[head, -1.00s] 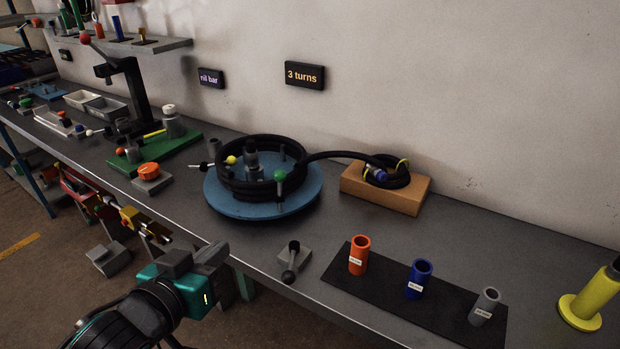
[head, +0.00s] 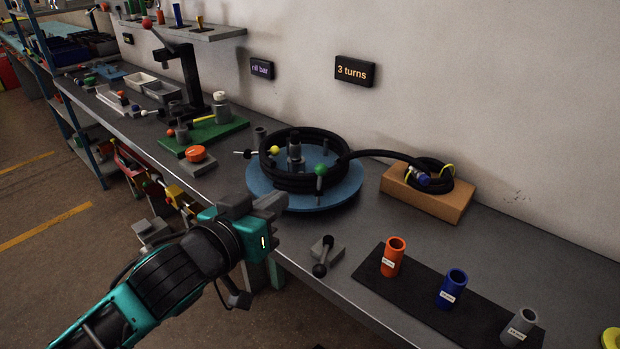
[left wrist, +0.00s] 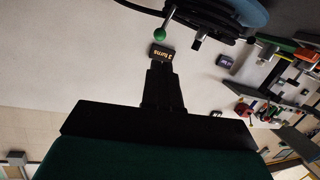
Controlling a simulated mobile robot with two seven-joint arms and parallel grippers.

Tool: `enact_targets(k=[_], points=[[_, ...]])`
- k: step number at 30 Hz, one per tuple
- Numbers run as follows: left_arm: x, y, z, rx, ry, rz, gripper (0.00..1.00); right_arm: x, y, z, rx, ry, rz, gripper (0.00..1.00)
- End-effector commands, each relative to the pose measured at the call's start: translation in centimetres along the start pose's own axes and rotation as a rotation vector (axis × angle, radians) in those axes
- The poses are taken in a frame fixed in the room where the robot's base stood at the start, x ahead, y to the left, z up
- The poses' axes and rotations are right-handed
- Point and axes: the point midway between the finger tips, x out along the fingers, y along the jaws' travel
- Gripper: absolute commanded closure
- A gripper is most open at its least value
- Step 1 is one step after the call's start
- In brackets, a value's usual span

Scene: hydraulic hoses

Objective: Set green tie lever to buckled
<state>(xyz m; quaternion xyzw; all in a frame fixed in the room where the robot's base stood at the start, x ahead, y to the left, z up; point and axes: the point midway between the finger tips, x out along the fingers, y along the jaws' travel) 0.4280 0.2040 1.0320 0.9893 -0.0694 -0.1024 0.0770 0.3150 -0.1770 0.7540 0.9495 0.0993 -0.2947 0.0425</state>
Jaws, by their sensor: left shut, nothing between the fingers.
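The green tie lever (head: 320,171) has a green ball knob on a short grey stem and stands at the front right of the hose coil (head: 290,181). The coil of black hose lies on a round blue turntable (head: 262,187). My left gripper (head: 272,204) is shut and empty, in front of the turntable near the bench's front edge, apart from the lever. In the left wrist view the green knob (left wrist: 167,34) shows beyond my left gripper (left wrist: 163,78). My right gripper is not in view.
A yellow-knobbed lever (head: 274,150) stands at the coil's left. A small grey block with a dark lever (head: 321,269) sits near the front edge. A tan block (head: 427,205) holds the hose end. Orange, blue and grey cups stand on a black mat (head: 425,308).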

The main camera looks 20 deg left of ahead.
Motion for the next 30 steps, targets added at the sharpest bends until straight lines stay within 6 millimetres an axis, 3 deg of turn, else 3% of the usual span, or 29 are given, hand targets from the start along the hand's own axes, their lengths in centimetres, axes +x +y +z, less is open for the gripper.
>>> enact_targets(k=[16, 22, 30], points=[[9.6, 0.0, -0.1, 0.001, 0.001, 0.000, 1.00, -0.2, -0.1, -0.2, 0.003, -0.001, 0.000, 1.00], [11.2, 0.0, 0.0, 0.001, 0.000, 0.001, 1.00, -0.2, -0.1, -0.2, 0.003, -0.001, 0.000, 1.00], [11.5, 0.0, 0.0, 0.001, 0.000, 0.001, 1.00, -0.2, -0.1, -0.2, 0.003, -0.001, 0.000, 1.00]])
